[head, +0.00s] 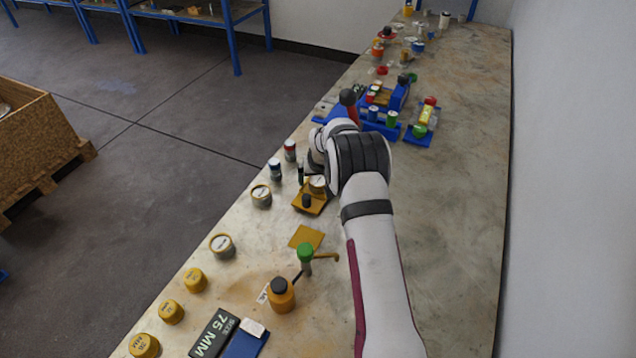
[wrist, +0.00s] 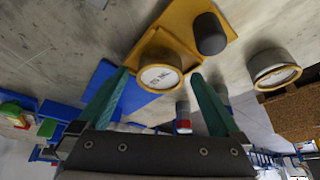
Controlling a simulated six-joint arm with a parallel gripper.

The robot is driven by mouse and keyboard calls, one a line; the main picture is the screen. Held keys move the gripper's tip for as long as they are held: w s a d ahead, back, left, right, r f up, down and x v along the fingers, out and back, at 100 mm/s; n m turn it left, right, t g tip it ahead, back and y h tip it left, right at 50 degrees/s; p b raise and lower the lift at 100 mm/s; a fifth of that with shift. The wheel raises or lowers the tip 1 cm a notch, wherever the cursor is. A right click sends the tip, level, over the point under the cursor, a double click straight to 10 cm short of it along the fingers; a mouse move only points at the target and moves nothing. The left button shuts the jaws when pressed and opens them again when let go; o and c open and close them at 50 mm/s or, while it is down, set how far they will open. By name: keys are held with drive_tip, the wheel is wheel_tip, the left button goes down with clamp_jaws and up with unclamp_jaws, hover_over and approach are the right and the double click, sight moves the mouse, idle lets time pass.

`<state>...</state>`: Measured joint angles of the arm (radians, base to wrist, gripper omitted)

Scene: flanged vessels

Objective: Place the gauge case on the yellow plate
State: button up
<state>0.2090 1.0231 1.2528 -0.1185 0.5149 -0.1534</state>
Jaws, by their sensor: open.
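A round gauge case with a yellow rim and white face (wrist: 160,76) lies between the fingertips of my gripper (wrist: 160,84) in the wrist view. The fingers are open, one on each side, with a gap visible at least on the right. It also shows in the head view (head: 318,184), partly behind my arm. It overlaps a yellow plate (wrist: 181,22) that carries a dark cylinder (wrist: 210,34); that plate shows in the head view (head: 314,209). I cannot tell whether the case rests on the plate.
Similar yellow-rimmed round vessels stand left of my arm (head: 261,195) and farther down (head: 222,245). An orange bottle (head: 281,295) and a green-topped post (head: 305,255) stand close to the flat plate. Blue trays (head: 380,118) lie beyond my gripper. The bench's right side is clear.

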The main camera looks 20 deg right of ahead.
sight(318, 181)
clamp_jaws()
drive_tip(key=shift+r, duration=0.55)
wheel_tip(318, 181, up, 3)
drive_tip(key=shift+r, duration=0.1)
drive_tip(key=s+d+r, duration=0.7)
drive_tip(key=s+d, duration=0.1)
drive_tip(key=s+a+f+n+y, duration=0.2)
drive_tip(key=s+n+y, duration=0.1)
drive_tip(key=s+n, duration=0.45)
drive_tip(key=s+a+n+g+y, duration=0.3)
drive_tip(key=s+a+n+g, duration=0.15)
drive_tip(key=n, duration=0.65)
drive_tip(key=shift+m+t, duration=0.25)
drive_tip(key=shift+t, duration=0.1)
drive_tip(key=w+a+f, duration=0.2)
drive_tip(key=a, duration=0.1)
drive_tip(key=w+a+f, duration=0.2)
drive_tip(key=a, duration=0.1)
drive_tip(key=w+a+f, duration=0.2)
drive_tip(key=shift+a+f, duration=0.1)
drive_tip(key=shift+a, duration=0.3)
wheel_tip(318, 181, down, 4)
drive_tip(key=shift+f, duration=0.1)
